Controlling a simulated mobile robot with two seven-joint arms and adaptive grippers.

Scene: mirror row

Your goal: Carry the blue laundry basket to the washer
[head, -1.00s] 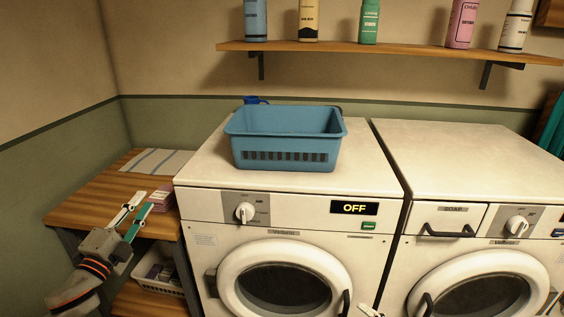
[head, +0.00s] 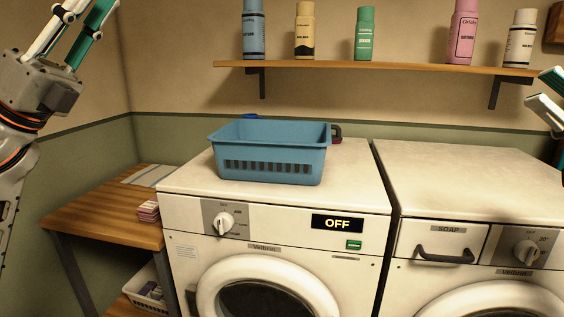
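The blue laundry basket (head: 268,168) stands upright and looks empty on top of the left white machine (head: 180,180), which has a dial and an OFF display. The right white machine (head: 470,175) has a drawer marked SOAP and a clear top. My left gripper (head: 92,10) is raised at the upper left, its fingers apart and empty, away from the basket; its tips are at the picture's top edge. My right gripper (head: 536,87) is at the right edge above the right machine, partly cut off, its fingers apart and empty, away from the basket.
A wall shelf (head: 400,69) with several bottles hangs above the machines. A wooden side table (head: 105,215) at the left holds a folded cloth (head: 150,175) and a small pink stack (head: 148,211). A white bin (head: 143,290) sits below. Small dark items show behind the basket.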

